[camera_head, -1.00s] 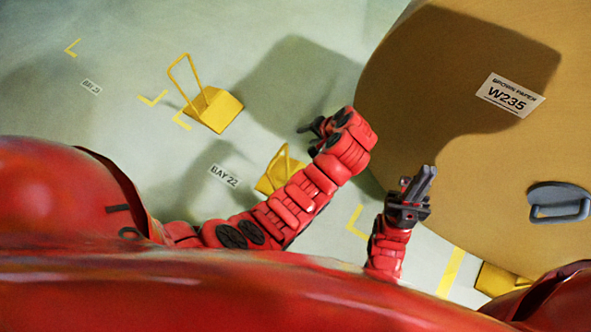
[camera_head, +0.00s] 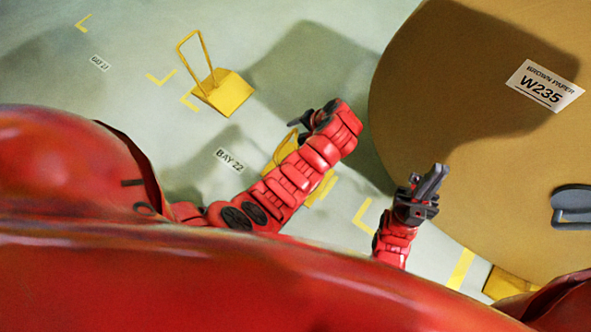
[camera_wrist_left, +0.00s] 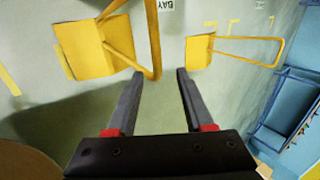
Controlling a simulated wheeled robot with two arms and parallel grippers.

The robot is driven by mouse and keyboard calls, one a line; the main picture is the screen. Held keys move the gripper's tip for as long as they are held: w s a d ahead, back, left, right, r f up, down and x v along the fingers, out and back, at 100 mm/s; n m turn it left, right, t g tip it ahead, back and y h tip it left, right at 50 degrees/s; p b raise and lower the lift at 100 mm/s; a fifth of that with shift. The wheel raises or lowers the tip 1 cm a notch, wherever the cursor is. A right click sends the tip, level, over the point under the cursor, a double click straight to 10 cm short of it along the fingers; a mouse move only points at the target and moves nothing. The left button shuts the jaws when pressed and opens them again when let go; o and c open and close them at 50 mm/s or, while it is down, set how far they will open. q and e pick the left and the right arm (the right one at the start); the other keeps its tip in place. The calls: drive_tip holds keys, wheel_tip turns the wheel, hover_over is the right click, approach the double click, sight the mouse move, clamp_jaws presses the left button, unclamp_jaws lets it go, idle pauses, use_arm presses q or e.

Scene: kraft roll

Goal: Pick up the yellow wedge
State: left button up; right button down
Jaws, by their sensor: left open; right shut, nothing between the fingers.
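One yellow wedge (camera_head: 224,92) with an upright loop handle lies on the floor at upper left in the head view. A second yellow wedge (camera_head: 280,150) is partly hidden behind my left arm. In the left wrist view a near wedge (camera_wrist_left: 80,50) is left of the fingers, its handle close to the left fingertip; another wedge (camera_wrist_left: 199,50) shows beyond the right fingertip. My left gripper (camera_head: 304,122) is open and empty, also seen in the left wrist view (camera_wrist_left: 160,74). My right gripper (camera_head: 433,180) is shut and empty, in front of the roll.
A huge brown paper roll (camera_head: 480,190) labelled W235 fills the right side. Another yellow piece (camera_head: 510,286) sits at its lower edge. A grey handle (camera_head: 573,207) is on its face. Blue shelving (camera_wrist_left: 290,110) stands at right in the wrist view.

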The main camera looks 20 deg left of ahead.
use_arm(q)
drive_tip(key=x, duration=0.4)
drive_tip(key=shift+s+a+f, duration=0.1)
drive_tip(key=shift+a+f, duration=0.05)
drive_tip(key=shift+f, duration=0.3)
clamp_jaws()
drive_tip(key=shift+r, duration=0.1)
idle(0.8)
